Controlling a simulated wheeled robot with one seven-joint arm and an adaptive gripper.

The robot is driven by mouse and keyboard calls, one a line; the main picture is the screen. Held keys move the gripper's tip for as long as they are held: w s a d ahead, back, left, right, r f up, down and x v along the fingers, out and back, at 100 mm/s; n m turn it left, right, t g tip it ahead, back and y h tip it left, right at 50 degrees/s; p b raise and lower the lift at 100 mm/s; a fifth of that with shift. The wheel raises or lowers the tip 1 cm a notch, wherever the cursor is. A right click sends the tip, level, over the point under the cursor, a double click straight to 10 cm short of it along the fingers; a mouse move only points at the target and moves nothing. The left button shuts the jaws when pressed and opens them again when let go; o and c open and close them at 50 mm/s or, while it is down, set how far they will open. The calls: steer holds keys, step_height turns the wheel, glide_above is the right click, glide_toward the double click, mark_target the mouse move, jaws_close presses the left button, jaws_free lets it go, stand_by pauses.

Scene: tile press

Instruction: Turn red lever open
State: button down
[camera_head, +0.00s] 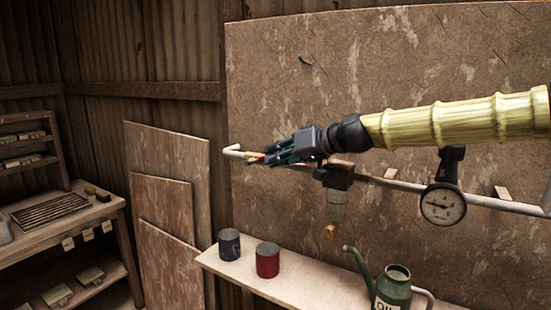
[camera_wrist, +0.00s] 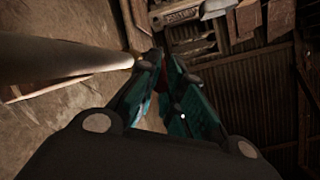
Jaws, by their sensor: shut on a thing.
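A small bit of the red lever (camera_head: 257,157) shows at the tips of my gripper (camera_head: 268,156), near the left end of a pale pipe (camera_head: 390,182) on the board. The teal fingers are closed on the lever and hide most of it. In the wrist view the two fingers of my gripper (camera_wrist: 162,62) reach up beside the thick pipe (camera_wrist: 60,58). The lever cannot be made out clearly there, so its exact angle cannot be told.
Below, a shelf (camera_head: 315,284) holds a blue can (camera_head: 229,245), a red can (camera_head: 267,261) and a green oil can (camera_head: 392,289). Boards (camera_head: 170,215) lean at the left.

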steer(key=c, duration=1.6)
jaws_free()
steer(key=shift+o, duration=0.7)
steer(key=shift+d, duration=0.5)
steer(key=v, duration=1.1)
steer(key=shift+s, duration=0.2)
steer(key=shift+r, duration=0.15)
